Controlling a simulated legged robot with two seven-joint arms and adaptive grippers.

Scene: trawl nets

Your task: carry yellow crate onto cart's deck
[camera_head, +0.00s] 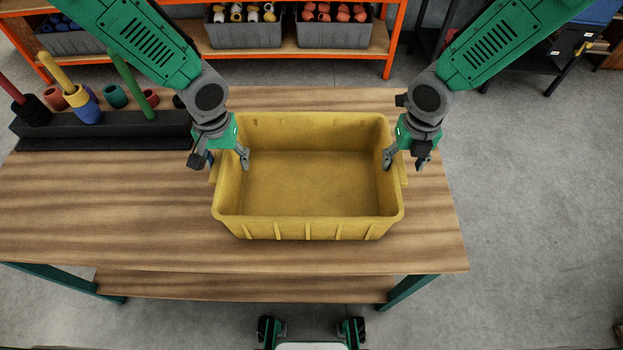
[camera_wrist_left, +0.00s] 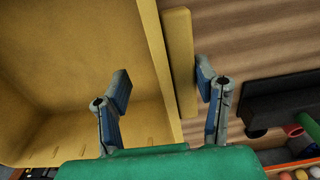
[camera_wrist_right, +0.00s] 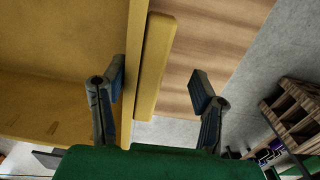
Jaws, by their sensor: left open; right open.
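The yellow crate (camera_head: 308,228) is empty and stands upright on the wooden table (camera_head: 110,220). My left gripper (camera_head: 226,160) is at the crate's left side, open, with one finger inside the crate and one outside. In the left wrist view the crate's side wall and handle ledge (camera_wrist_left: 180,62) lie between its fingers. My right gripper (camera_head: 405,162) is at the right side, open, and straddles that wall likewise. In the right wrist view the ledge (camera_wrist_right: 155,65) lies between its fingers. No cart deck can be made out.
A dark rack (camera_head: 110,128) with upright pegs and coloured rings stands on the table's back left. An orange shelf (camera_head: 300,52) with grey bins (camera_head: 245,34) is behind. The table is clear left of the crate and in front. Grey floor (camera_head: 530,200) is open at right.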

